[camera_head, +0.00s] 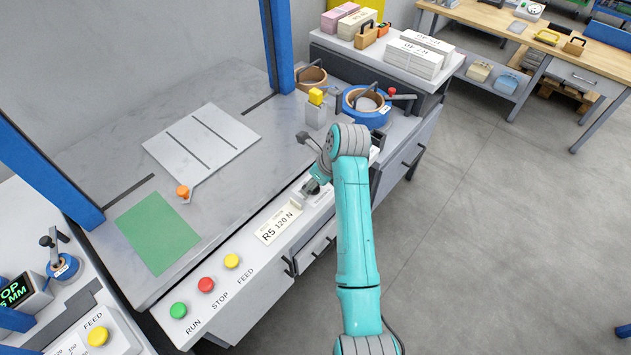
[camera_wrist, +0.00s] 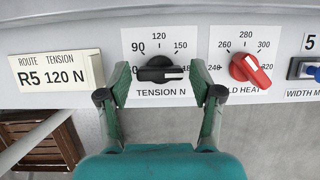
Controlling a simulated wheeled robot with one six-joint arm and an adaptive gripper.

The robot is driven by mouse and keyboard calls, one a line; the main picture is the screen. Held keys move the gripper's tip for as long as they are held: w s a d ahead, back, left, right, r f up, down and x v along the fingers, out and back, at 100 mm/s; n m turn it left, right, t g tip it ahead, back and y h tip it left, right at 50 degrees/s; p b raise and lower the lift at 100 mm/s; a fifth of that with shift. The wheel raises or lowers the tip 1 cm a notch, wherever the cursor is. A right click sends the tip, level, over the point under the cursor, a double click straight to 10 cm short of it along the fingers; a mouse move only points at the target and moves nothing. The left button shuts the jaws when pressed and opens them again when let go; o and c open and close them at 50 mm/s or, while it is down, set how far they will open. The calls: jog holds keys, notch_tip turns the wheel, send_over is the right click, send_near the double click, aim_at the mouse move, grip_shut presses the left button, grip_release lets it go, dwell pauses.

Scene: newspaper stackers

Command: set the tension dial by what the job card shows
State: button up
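The job card (camera_wrist: 55,80) reads "ROUTE R5, TENSION 120 N" in the wrist view; it also shows on the front panel in the head view (camera_head: 278,226).
A red heat dial (camera_wrist: 250,71) sits close right of my right finger. A blue width control (camera_wrist: 311,72) is farther right. Green, red and yellow (camera_head: 232,261) buttons lie along the panel left of the card. A yellow-topped block (camera_head: 316,97) stands on the bench behind.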

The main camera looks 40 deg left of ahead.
jog(key=c, duration=0.7)
jog(key=shift+n, duration=0.4)
jog(key=n+g, duration=0.1)
jog(key=n, duration=0.3)
jog(key=shift+w+g, duration=0.15)
jog(key=shift+g, duration=0.25)
jog(key=n, duration=0.2)
jog(key=n+g+h, duration=0.1)
jog(key=n, duration=0.1)
jog(key=shift+g, duration=0.3)
jog(key=n, duration=0.2)
jog(key=n+g+h, duration=0.1)
jog(key=n, duration=0.1)
jog(key=shift+w+a+n+h, duration=0.1)
jog(key=shift+n+h, duration=0.2)
jog(key=shift+n, duration=0.1)
jog(key=shift+n+g+h, duration=0.3)
jog(key=shift+n+h, duration=0.5)
jog(key=shift+n, duration=1.5)
